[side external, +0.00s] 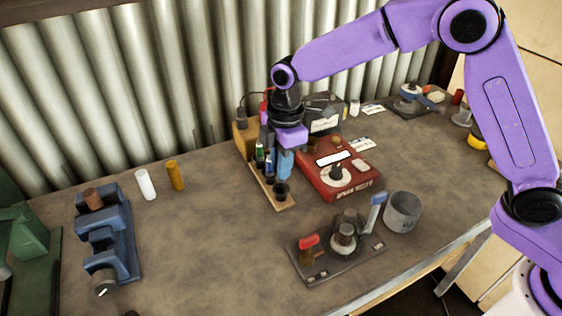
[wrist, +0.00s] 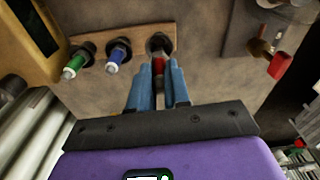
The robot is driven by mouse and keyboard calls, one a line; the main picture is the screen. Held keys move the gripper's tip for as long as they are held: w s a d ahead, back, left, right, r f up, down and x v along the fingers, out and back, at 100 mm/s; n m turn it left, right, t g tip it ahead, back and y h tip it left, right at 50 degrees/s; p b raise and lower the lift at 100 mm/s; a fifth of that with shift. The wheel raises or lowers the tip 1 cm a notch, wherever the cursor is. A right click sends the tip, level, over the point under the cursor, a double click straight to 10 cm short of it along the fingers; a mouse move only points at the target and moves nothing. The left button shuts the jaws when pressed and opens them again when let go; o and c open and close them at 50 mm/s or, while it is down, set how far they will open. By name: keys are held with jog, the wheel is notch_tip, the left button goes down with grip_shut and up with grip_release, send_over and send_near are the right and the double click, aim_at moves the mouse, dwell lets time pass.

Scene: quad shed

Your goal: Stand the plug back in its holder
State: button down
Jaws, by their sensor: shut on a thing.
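The holder is a wooden strip (wrist: 135,38) with black ring sockets in a row. A green plug (wrist: 74,66) and a blue plug (wrist: 114,60) stand in two of them. The third socket (wrist: 159,43) is just beyond my fingertips; in the side view this black socket (side external: 282,190) is at the strip's front end. My gripper (wrist: 160,69) has blue fingers shut on the red plug (wrist: 158,66). In the side view my gripper (side external: 284,166) is over the strip near that socket, and its fingers hide the red plug. I cannot tell whether the plug's lower end is inside the socket.
A red box with a dial (side external: 337,175) stands close to the right of the strip. A plate with red and blue levers (side external: 338,250) and a grey cup (side external: 402,212) are nearer the front. A blue vise-like fixture (side external: 112,240) is at left. The bench between is clear.

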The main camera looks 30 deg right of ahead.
jog(key=shift+f, duration=1.7)
dwell(1.1)
jog(key=c, duration=0.6)
grip_release()
jog(key=shift+r, duration=3.5)
jog(key=shift+s+d+r, duration=0.1)
jog(key=shift+s+d, duration=0.05)
jog(key=shift+s, duration=0.05)
jog(key=s+d+m, duration=0.3)
jog(key=s+d, duration=0.9)
jog(key=s, duration=0.3)
jog(key=s+d+r+m, duration=0.1)
jog(key=s+d+m, duration=0.2)
jog(key=s+d, duration=0.9)
jog(key=s, duration=0.3)
jog(key=shift+s+d+r, duration=0.15)
jog(key=shift+d, duration=0.05)
